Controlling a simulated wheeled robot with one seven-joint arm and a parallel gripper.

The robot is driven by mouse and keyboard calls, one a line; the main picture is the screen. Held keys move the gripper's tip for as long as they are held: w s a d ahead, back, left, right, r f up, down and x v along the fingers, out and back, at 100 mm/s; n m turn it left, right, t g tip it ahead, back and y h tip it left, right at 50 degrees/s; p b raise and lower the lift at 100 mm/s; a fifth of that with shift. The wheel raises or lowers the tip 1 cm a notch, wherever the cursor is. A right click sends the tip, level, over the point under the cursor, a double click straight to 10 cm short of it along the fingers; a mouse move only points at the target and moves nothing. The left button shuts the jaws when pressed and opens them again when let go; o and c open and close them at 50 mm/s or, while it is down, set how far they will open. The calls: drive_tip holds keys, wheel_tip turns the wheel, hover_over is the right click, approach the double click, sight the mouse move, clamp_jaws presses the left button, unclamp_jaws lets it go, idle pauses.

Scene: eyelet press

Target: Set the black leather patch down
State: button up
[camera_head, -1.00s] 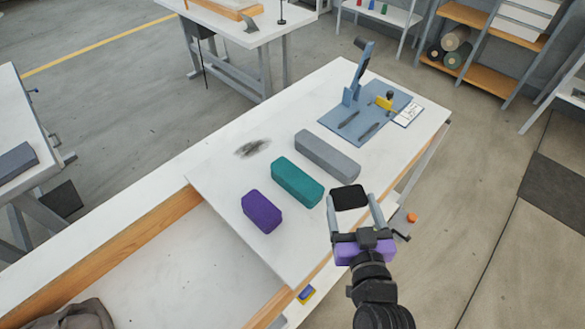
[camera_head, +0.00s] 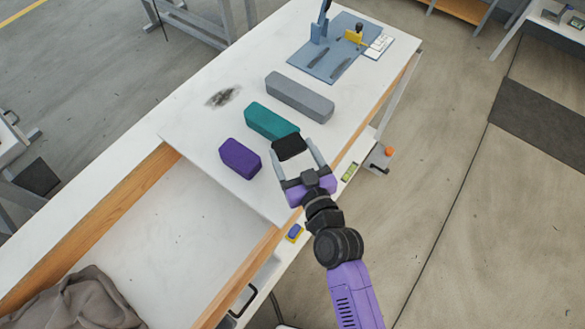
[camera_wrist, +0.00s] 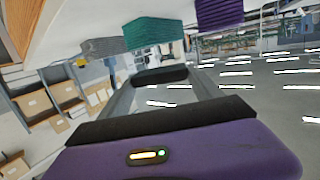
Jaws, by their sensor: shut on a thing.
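The black leather patch (camera_head: 289,146) is held between the fingertips of my gripper (camera_head: 296,160), over the white table (camera_head: 205,145). In the head view it overlaps the near end of the teal block (camera_head: 268,119); I cannot tell how high it is above the table. In the wrist view the patch (camera_wrist: 160,76) shows as a dark, thin shape at the ends of the fingers. My gripper is shut on it.
A purple block (camera_head: 240,158) lies left of the patch and a grey block (camera_head: 299,96) beyond it. A blue press base (camera_head: 330,55) stands at the table's far end. A dark smudge (camera_head: 223,97) marks the table. The table's near edge runs beside my arm.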

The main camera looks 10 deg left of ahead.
sight(293, 173)
wheel_tip(293, 173, down, 8)
drive_tip(key=b, duration=0.4)
drive_tip(key=shift+f+b, duration=0.15)
drive_tip(key=shift+b, duration=0.2)
drive_tip(key=shift+f, duration=0.15)
drive_tip(key=o, duration=1.3)
drive_tip(key=shift+o, duration=0.2)
drive_tip(key=shift+r, duration=0.25)
drive_tip(key=b+v, duration=0.2)
drive_tip(key=v, duration=1)
